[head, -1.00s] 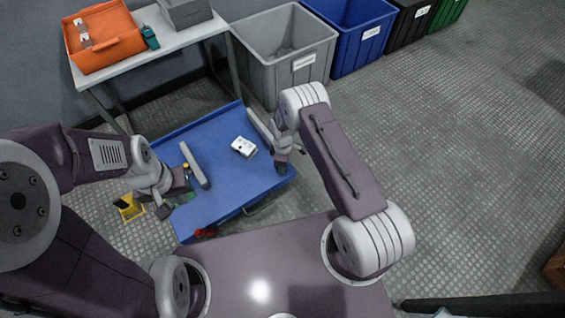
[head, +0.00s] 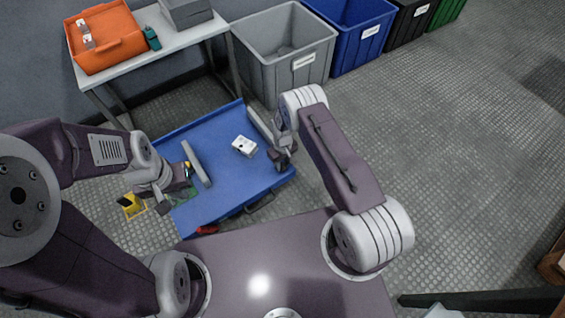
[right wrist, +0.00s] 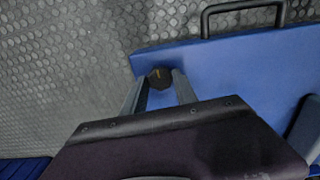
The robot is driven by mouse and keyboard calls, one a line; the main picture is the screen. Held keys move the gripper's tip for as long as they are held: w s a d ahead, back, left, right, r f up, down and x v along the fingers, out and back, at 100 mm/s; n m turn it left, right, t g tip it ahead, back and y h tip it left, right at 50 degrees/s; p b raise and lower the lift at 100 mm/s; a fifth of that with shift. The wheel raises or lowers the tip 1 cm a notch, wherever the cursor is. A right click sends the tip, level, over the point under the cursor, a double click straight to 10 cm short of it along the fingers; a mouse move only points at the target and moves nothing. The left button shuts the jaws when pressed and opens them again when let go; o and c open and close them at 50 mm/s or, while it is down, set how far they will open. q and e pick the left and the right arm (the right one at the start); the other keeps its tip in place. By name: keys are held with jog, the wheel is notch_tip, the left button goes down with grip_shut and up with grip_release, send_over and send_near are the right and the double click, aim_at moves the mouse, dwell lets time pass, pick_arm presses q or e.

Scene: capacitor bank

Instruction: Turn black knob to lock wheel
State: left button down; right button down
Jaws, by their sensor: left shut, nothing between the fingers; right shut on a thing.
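The black knob (right wrist: 160,78) with a yellow mark sits at a corner of the blue cart (right wrist: 245,75) in the right wrist view. My right gripper (right wrist: 160,88) is shut on the knob, one finger on each side. In the head view the right gripper (head: 281,160) is at the right edge of the blue cart (head: 225,190), and the knob is hidden there. My left gripper (head: 166,198) is shut and empty near the cart's left edge. The wheel under the knob's corner cannot be seen.
A white device (head: 244,146) lies on the cart. A black handle (head: 260,204) is on its near side. A yellow object (head: 131,205) stands on the floor at left. Grey (head: 285,50) and blue (head: 350,35) bins stand behind. Floor at right is mostly clear.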

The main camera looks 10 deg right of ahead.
aim_at(283, 165)
jog(key=shift+m, duration=0.4)
jog(key=c, duration=1)
grip_release()
jog(key=shift+o, duration=0.2)
notch_tip(283, 165, up, 9)
jog(key=p, duration=0.5)
jog(key=shift+p, duration=0.35)
